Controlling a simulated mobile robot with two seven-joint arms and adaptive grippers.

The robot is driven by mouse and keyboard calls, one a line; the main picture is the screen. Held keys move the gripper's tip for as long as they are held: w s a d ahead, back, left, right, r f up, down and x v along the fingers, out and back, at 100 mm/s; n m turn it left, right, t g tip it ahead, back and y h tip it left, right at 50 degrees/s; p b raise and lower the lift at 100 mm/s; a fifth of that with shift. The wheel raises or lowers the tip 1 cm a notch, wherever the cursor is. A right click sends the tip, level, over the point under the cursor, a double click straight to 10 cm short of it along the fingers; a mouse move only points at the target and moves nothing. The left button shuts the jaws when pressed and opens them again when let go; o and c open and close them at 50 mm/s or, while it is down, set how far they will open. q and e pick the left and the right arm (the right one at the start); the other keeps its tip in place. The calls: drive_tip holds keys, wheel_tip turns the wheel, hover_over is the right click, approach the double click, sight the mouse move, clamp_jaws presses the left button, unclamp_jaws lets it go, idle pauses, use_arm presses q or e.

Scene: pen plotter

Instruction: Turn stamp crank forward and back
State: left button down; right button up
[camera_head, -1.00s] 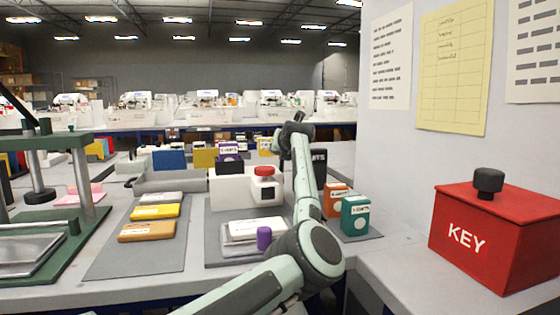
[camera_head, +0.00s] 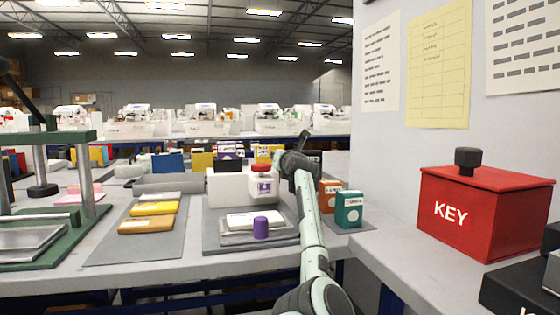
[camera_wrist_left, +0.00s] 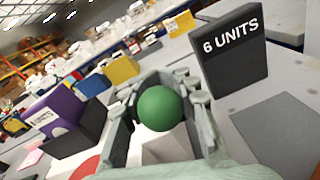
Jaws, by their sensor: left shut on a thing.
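In the left wrist view, a round green knob (camera_wrist_left: 160,108) sits between the fingers of my left gripper (camera_wrist_left: 163,95), which is shut on it. I take this knob to be the crank's handle; the crank arm below it is hidden. The knob cannot be made out there. My right gripper is not in view.
A black "6 UNITS" box (camera_wrist_left: 233,50) stands right of the gripper and a purple box (camera_wrist_left: 60,108) left. Orange (camera_head: 328,195) and teal (camera_head: 348,208) boxes stand right of my arm. A red KEY box (camera_head: 480,215) is at the right.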

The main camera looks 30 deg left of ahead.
use_arm(q)
drive_tip(key=shift+d+r, duration=0.15)
drive_tip(key=shift+r, duration=0.25)
drive_tip(key=c, duration=1.6)
unclamp_jaws()
drive_tip(key=shift+o, duration=1)
drive_tip(key=shift+s+d+r, duration=0.1)
drive_tip(key=shift+d+r, duration=0.05)
drive_tip(key=shift+r, duration=0.1)
drive_tip(key=shift+o, duration=1.1)
drive_tip(key=shift+f, duration=0.3)
drive_tip(key=v, duration=1.1)
drive_tip(key=shift+s+d, duration=0.25)
drive_tip(key=shift+s, duration=0.1)
drive_tip(key=shift+c, duration=0.4)
